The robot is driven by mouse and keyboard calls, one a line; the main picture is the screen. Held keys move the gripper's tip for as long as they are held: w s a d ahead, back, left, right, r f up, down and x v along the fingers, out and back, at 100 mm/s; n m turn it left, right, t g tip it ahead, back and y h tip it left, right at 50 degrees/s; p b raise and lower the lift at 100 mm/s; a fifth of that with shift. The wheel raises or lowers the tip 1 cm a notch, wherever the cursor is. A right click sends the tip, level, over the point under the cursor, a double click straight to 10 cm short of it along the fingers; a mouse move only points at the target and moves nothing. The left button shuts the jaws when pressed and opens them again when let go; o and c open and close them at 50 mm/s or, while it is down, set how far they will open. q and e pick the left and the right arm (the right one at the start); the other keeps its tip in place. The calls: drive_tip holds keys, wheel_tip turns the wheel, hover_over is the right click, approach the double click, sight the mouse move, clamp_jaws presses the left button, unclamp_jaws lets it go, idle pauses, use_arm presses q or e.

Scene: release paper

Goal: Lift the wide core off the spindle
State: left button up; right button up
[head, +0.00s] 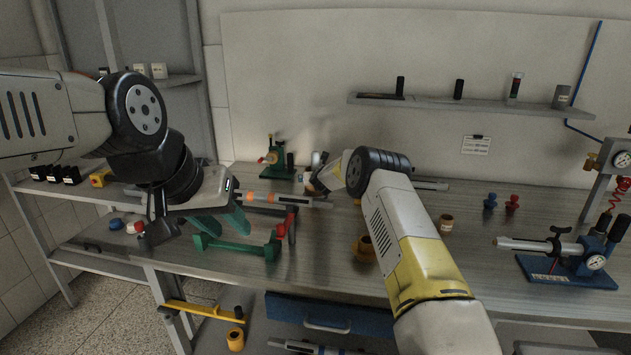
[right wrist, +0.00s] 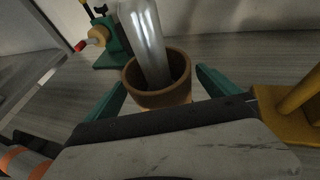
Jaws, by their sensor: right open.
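In the right wrist view a brown, thick-walled core (right wrist: 158,98) stands around a silver metal spindle (right wrist: 146,40), which leans in the picture. My right gripper (right wrist: 162,78) is open, with one green finger on each side of the core; whether either finger touches it I cannot tell. In the head view my right forearm hides most of that gripper and the core. My left gripper (head: 226,226) hangs over the left part of the bench. Its green fingers are apart and nothing shows between them.
A green stand (head: 240,247) and an orange-banded rod (head: 285,199) lie near my left gripper. A green device (head: 276,160) stands behind. An orange part (head: 364,248) and a small brown jar-like piece (head: 446,223) are on the bench (head: 330,260). A blue-based press (head: 565,268) stands right.

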sight(316, 159)
drive_tip(key=c, duration=1.5)
drive_tip(key=shift+r, duration=3.55)
drive_tip(key=shift+r, duration=3.45)
drive_tip(key=shift+r, duration=0.15)
drive_tip(key=shift+r, duration=2.55)
